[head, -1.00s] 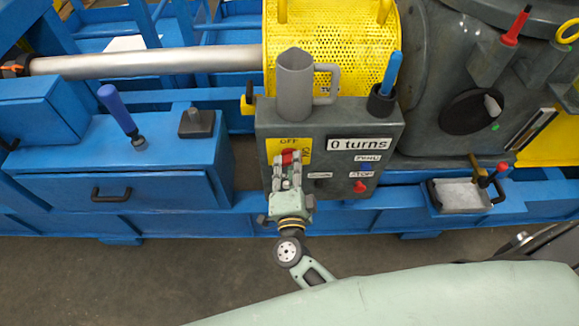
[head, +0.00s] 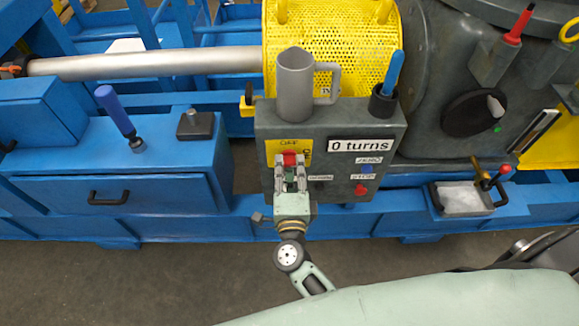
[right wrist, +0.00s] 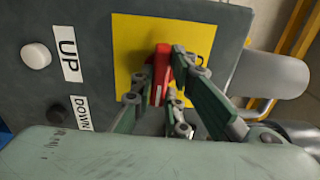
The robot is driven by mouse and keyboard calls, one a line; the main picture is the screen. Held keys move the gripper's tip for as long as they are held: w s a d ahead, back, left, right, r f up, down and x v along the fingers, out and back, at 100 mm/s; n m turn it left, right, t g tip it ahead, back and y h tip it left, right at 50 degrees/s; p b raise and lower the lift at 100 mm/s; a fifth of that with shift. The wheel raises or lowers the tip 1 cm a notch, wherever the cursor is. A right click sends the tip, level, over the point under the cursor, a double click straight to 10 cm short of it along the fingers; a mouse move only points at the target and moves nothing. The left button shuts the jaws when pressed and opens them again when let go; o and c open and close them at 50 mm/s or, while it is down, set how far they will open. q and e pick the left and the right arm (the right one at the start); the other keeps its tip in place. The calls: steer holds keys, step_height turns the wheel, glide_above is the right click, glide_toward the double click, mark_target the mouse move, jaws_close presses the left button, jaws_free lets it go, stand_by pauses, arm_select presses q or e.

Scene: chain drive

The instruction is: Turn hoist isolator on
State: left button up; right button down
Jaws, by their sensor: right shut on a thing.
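The hoist isolator is a red handle (head: 289,158) on a yellow plate (head: 274,149) at the upper left of the grey control box (head: 330,120). The plate's "OFF" label shows just above the handle. My right gripper (head: 290,173) reaches up from below with its fingers closed on the handle. In the right wrist view the red handle (right wrist: 160,75) stands between the two fingers (right wrist: 163,92) against the yellow plate (right wrist: 135,45). The exact turn angle of the handle is hard to tell. My left gripper is not in view.
A grey jug (head: 294,85) and a cup with a blue-handled tool (head: 384,100) stand on top. A white button (right wrist: 36,56) is labelled UP.

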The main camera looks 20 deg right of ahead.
steer(key=shift+f, duration=0.1)
steer(key=c, duration=1.7)
jaws_free()
steer(key=v, duration=1.2)
steer(key=shift+s, duration=0.1)
